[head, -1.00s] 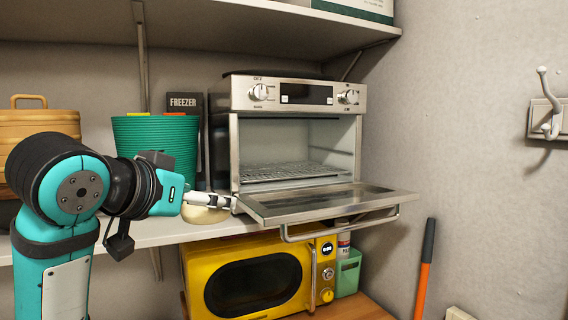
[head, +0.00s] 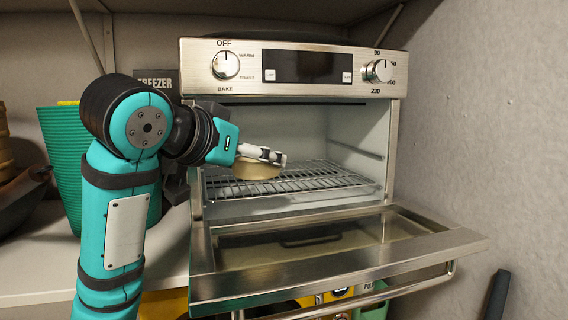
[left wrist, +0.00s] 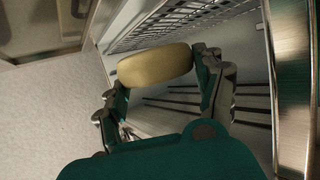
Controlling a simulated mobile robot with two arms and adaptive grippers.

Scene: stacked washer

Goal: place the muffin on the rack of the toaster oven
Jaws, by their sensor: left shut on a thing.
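The muffin (head: 256,170) is a pale tan, rounded thing held in my left gripper (head: 268,156). In the head view it is at the front left of the toaster oven's opening, seen against the wire rack (head: 318,180). In the left wrist view the muffin (left wrist: 155,65) sits between the two fingers of the left gripper (left wrist: 158,80), which is shut on it. The toaster oven (head: 196,84) has its door (head: 460,240) folded down open. I cannot tell whether the muffin touches the rack. My right gripper is in neither view.
A green ribbed basket (head: 62,165) and a dark pan (head: 25,195) stand left on the shelf (head: 45,262). A yellow appliance (head: 165,303) is below. The oven's right wall bounds the opening. The right of the rack is clear.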

